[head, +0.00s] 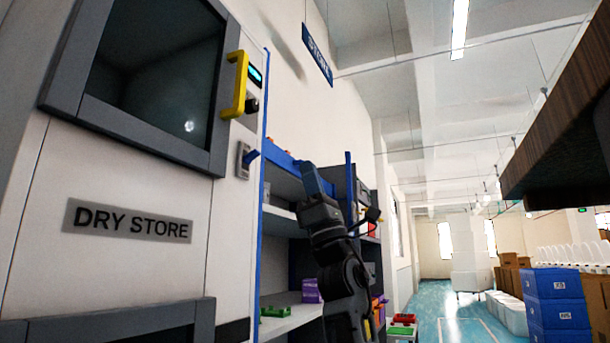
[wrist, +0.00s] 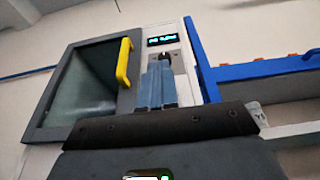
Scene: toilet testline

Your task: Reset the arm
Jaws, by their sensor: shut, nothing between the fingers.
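My arm rises in the middle of the head view, in front of the blue-framed shelving. My gripper (head: 309,168) is at its top end, with blue fingers pointing up. In the wrist view the two blue fingers (wrist: 159,68) stand side by side, closed together and empty. Behind them is the dry store cabinet (wrist: 110,80), with its dark window door and yellow handle (wrist: 124,62). The fingers overlap the cabinet's front below its lit display (wrist: 162,40). Whether they touch anything cannot be told, but they look apart from it.
The dry store cabinet (head: 130,180) fills the left of the head view, its door shut. Shelves (head: 290,313) hold a purple box (head: 312,291) and green bins. Blue crates (head: 555,300) stand at right, under a dark wooden overhang (head: 560,130). The blue-green floor (head: 450,305) between is open.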

